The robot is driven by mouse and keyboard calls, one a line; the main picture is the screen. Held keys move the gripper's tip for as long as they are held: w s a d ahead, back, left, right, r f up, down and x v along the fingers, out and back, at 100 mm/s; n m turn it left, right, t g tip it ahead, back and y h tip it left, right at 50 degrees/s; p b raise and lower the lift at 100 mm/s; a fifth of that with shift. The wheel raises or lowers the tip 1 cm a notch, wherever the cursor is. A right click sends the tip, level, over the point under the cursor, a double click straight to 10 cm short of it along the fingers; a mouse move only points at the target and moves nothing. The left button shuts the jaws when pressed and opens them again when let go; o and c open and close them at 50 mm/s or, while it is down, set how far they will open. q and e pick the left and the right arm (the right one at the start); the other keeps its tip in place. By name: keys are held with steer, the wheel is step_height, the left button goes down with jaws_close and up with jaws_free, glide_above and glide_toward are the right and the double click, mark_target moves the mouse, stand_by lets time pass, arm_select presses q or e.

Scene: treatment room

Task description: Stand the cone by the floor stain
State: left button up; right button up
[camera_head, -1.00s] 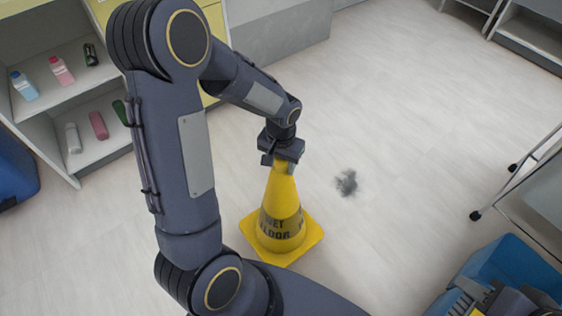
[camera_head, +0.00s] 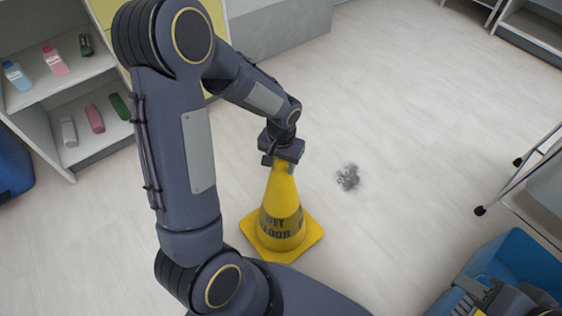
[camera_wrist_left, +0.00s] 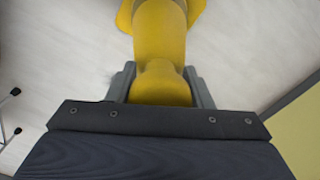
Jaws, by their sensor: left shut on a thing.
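The yellow cone (camera_head: 281,205) has dark lettering on its side and a square base. It is upright, to the left of and nearer than the floor stain (camera_head: 348,177), a dark grey smudge. My left gripper (camera_head: 284,158) is shut on the cone's top from above. In the left wrist view, the fingers (camera_wrist_left: 162,88) sit on both sides of the cone's tip, with the cone's body (camera_wrist_left: 160,30) beyond. I cannot tell whether the base touches the floor. A dark part at the lower right (camera_head: 510,298) may be my right gripper; its fingers are unclear.
Open shelves (camera_head: 60,100) with several bottles stand at the left. A blue container (camera_head: 520,262) is at the lower right, below a wheeled metal-framed stand (camera_head: 535,175). Pale floor around the stain is clear.

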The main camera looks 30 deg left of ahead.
arm_select(q)
steer(key=shift+f+b, duration=0.45)
steer(key=shift+f, duration=0.1)
steer(key=o, duration=1.1)
steer(key=shift+c, duration=0.2)
step_height(320, 180, up, 7)
steer(key=p, duration=0.3)
steer(key=shift+r, duration=0.45)
